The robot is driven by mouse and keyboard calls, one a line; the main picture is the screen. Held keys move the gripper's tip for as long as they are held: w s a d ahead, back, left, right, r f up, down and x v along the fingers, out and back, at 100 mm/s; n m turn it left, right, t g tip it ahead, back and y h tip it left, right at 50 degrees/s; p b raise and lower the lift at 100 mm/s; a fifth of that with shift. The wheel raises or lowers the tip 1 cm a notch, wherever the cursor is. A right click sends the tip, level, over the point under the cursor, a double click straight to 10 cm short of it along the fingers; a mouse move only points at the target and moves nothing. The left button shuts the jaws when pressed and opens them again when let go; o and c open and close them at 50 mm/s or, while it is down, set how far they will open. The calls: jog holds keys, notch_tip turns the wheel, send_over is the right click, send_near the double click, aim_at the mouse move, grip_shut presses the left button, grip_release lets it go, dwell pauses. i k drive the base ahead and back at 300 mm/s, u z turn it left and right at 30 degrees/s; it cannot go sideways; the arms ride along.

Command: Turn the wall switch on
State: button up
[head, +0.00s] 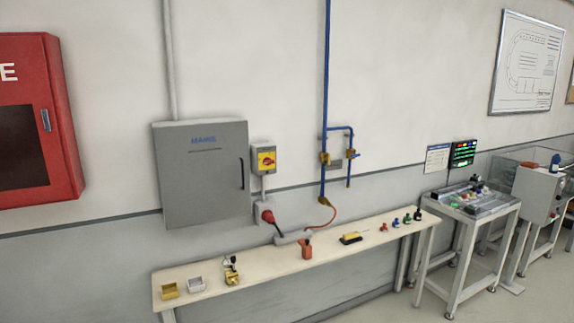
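The wall switch (265,160) is a small grey box on the wall with a yellow face and a red knob. It sits just right of the large grey cabinet marked MAINS (202,175). The knob is too small in the picture to tell its setting. A red socket or plug (267,214) is on the wall below the switch. My gripper is not in view, and nothing covers the switch.
A narrow pale bench (335,262) runs along the wall under the switch. It holds yellow and white trays, an orange item (306,249) and several small coloured items. Blue pipes (325,110) stand right of the switch; a red fire cabinet (45,120) hangs left.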

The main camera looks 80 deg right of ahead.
aim_at(267, 160)
jog(key=z, duration=1.9)
jog(key=i, duration=0.5)
jog(key=u, duration=0.15)
